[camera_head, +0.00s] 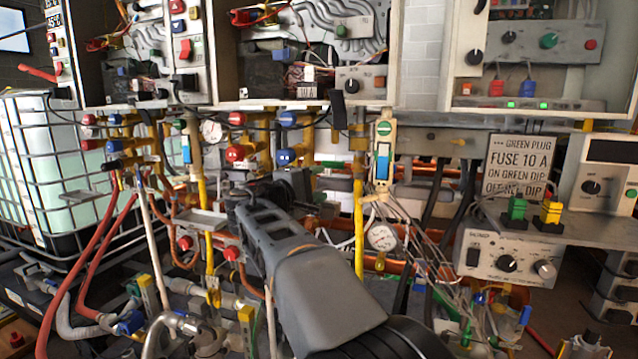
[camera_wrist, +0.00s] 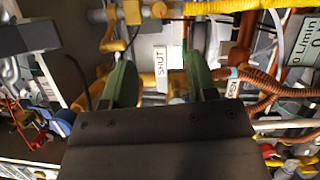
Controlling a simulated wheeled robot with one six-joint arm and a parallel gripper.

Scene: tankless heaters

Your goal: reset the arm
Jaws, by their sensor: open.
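My arm (camera_head: 315,290) reaches from the bottom middle of the head view up and forward toward the pipework under the heaters. Its far end sits among pipes and valves, and the fingers cannot be made out there. In the wrist view my gripper (camera_wrist: 158,80) shows two green fingers apart, with nothing held between them. Beyond the gap are a white "SHUT" label (camera_wrist: 160,70) and pipes. I cannot tell whether the fingers touch anything.
Yellow pipes (camera_head: 359,225), a pressure gauge (camera_head: 381,237) and hanging wires crowd the area around the arm. Red hoses (camera_head: 88,245) and a caged white tank (camera_head: 40,165) are at left. A "FUSE 10 A" sign (camera_head: 519,165) and a control box (camera_head: 507,257) are at right.

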